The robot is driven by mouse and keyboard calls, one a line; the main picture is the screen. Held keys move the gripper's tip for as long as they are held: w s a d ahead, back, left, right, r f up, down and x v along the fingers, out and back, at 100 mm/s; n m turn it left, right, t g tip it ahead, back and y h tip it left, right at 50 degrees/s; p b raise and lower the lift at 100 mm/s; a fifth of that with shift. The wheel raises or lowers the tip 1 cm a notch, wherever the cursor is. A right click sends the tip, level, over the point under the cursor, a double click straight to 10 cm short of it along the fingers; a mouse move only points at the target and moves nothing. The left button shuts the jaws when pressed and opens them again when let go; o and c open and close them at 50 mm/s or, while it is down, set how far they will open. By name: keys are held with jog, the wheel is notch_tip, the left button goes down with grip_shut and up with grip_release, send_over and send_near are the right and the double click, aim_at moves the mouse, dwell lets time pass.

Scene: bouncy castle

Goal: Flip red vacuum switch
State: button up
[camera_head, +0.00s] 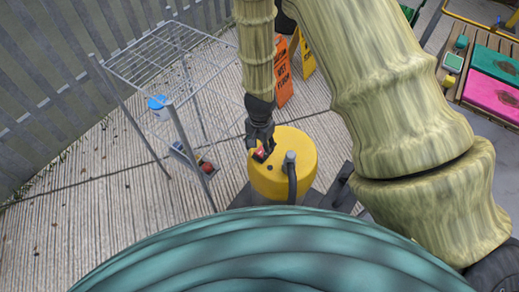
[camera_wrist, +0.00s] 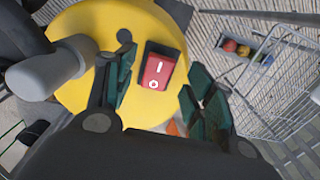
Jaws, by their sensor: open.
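The red switch (camera_wrist: 157,72) is a rocker marked with a white line and circle, set in a black frame on top of the yellow vacuum (camera_wrist: 95,22). In the head view the yellow vacuum (camera_head: 297,165) stands on the ground, and the red switch (camera_head: 261,153) shows just under my gripper (camera_head: 262,142). In the wrist view my gripper (camera_wrist: 155,95) is open, with one dark green finger on each side of the switch. Nothing is between the fingers except the view of the switch. I cannot tell whether a fingertip touches it.
A grey hose fitting (camera_wrist: 45,75) rises from the vacuum beside the switch. A wire rack (camera_head: 165,55) with a blue item (camera_head: 157,103) stands left. An orange wet-floor sign (camera_head: 283,75) stands behind. Pink and green panels (camera_head: 495,92) lie right.

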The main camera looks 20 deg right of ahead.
aim_at(260, 153)
jog(key=shift+f, duration=1.55)
